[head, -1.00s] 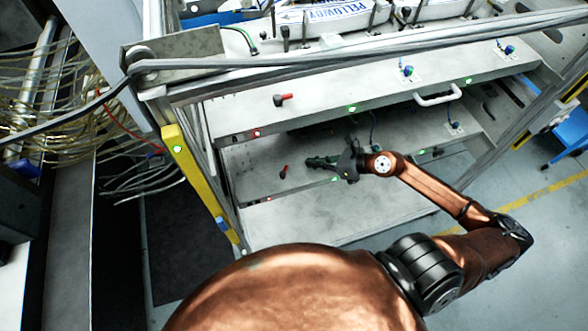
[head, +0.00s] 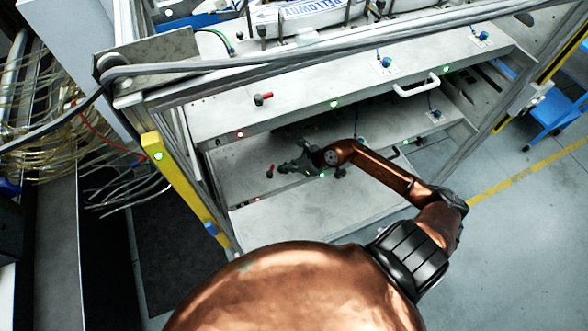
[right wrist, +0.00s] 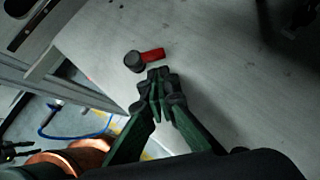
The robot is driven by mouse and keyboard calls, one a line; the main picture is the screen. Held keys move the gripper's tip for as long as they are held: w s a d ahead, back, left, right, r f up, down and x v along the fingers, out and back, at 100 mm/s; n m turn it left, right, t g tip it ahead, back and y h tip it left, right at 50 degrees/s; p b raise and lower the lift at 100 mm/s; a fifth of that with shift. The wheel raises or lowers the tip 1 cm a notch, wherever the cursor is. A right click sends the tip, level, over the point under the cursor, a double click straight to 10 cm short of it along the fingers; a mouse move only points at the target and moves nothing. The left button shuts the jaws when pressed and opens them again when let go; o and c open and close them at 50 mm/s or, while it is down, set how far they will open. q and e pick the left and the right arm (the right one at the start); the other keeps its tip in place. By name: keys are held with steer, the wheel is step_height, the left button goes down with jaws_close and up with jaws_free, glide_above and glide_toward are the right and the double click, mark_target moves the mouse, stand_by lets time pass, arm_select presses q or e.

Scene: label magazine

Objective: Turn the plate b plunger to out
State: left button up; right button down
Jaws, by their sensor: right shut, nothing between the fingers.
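The plate b plunger (head: 270,170) has a red handle and stands on the lower plate (head: 240,189), near its left end. In the right wrist view it shows as a round black knob with a red lever (right wrist: 152,55) pointing to the right. My right gripper (head: 281,169) is just right of it in the head view. In the right wrist view the fingertips (right wrist: 160,76) are together, with nothing between them, just below the red lever. I cannot tell whether they touch it. My left gripper is not in view.
The upper plate (head: 300,95) overhangs the lower one and carries a similar red-handled plunger (head: 263,98). A white handle (head: 417,87) sticks out from it at the right. A yellow post (head: 172,180) stands at the left. Cables run across the top of the frame.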

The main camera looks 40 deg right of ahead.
steer(key=shift+w+a, duration=0.4)
steer(key=shift+w, duration=0.1)
